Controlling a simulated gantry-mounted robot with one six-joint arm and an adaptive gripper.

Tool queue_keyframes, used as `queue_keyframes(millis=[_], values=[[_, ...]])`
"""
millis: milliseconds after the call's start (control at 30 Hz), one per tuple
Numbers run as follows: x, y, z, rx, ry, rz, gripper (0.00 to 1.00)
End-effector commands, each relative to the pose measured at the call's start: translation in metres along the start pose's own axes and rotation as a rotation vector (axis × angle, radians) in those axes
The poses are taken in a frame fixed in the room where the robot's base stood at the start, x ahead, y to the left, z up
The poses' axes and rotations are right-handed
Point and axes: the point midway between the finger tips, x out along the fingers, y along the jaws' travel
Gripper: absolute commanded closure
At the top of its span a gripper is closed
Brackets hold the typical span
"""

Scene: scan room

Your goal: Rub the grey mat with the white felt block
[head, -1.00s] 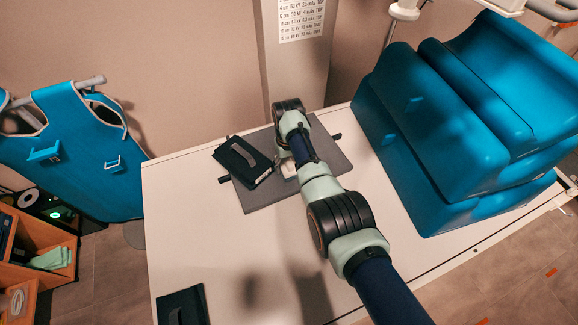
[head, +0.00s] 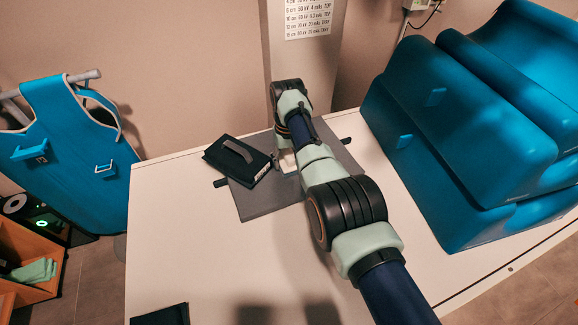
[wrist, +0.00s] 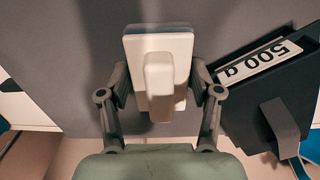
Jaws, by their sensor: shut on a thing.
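The grey mat (head: 262,205) lies flat on the white table, and my arm crosses above it. My gripper (wrist: 158,88) is shut on the white felt block (wrist: 158,45), holding it by its raised pale handle with one finger on each side. The wrist view shows the block over the grey mat (wrist: 225,30); I cannot tell for sure whether its underside touches. In the head view only a small pale part of the block (head: 287,162) shows beside my wrist.
A black weight bag (head: 238,160) with a handle lies on the mat's left part, close to the block; its "500 g" label (wrist: 262,60) shows in the wrist view. Another dark bag (head: 162,316) lies at the table's front left. Blue cushions (head: 440,150) stand at right.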

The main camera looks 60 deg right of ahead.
Motion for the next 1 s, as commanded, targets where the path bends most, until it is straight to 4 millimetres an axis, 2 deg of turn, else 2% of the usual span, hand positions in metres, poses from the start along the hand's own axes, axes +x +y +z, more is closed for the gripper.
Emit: queue_keyframes(millis=[33, 600, 1000], values=[[0.0055, -0.0004, -0.0016, 0.0, 0.002, 0.0, 0.64], [0.0001, -0.0005, -0.0055, 0.0, 0.002, 0.0, 0.64], [-0.0039, -0.0001, 0.0023, 0.0, -0.002, 0.0, 0.64]])
